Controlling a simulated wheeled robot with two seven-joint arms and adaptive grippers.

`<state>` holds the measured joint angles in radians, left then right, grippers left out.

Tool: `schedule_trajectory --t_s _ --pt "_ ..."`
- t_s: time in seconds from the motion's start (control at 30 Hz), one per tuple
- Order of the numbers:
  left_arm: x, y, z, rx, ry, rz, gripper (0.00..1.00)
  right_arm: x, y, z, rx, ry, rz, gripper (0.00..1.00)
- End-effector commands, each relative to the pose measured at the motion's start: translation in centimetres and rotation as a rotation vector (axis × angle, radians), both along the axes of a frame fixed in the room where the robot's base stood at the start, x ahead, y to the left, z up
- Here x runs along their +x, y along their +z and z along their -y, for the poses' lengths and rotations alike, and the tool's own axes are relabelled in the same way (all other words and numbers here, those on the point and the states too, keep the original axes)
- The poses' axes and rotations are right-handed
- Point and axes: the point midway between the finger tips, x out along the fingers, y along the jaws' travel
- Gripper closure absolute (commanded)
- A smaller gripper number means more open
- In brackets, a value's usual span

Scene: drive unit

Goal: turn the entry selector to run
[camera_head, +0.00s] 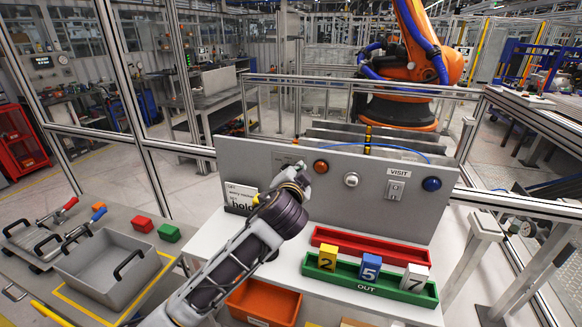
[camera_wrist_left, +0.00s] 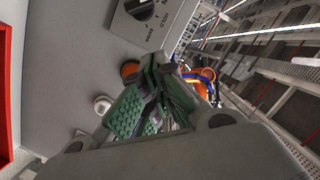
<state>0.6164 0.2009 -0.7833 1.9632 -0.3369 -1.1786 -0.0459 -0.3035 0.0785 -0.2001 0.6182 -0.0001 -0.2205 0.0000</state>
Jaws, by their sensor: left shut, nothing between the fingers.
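The entry selector, a black rotary knob (camera_wrist_left: 140,9) on a grey plate (camera_wrist_left: 158,24) with printed position labels, is at the top edge of the left wrist view and partly cut off. Its exact pointing cannot be told. In the head view my left gripper and wrist cover it. My left gripper (camera_head: 294,177) is in front of the upright grey panel (camera_head: 345,200), left of its orange button (camera_head: 321,166). In the left wrist view its green-padded fingers (camera_wrist_left: 155,98) are shut and empty, and appear apart from the knob. My right gripper is not in view.
The panel also bears a white knob (camera_head: 351,180), a VISIT switch (camera_head: 395,190) and a blue button (camera_head: 432,184). A card reading "hold" (camera_head: 240,197) stands at its left. Below are a red tray (camera_head: 400,254), a green OUT tray (camera_head: 330,276) with numbered blocks, and an orange bin (camera_head: 262,302).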

Motion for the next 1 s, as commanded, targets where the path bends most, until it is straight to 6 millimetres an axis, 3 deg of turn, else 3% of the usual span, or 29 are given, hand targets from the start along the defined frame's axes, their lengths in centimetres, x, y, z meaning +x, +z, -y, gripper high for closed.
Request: schedule_trajectory --t_s 1.0 --pt "8.2 -1.3 1.1 0.0 0.001 -0.001 1.0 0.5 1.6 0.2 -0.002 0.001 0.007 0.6"
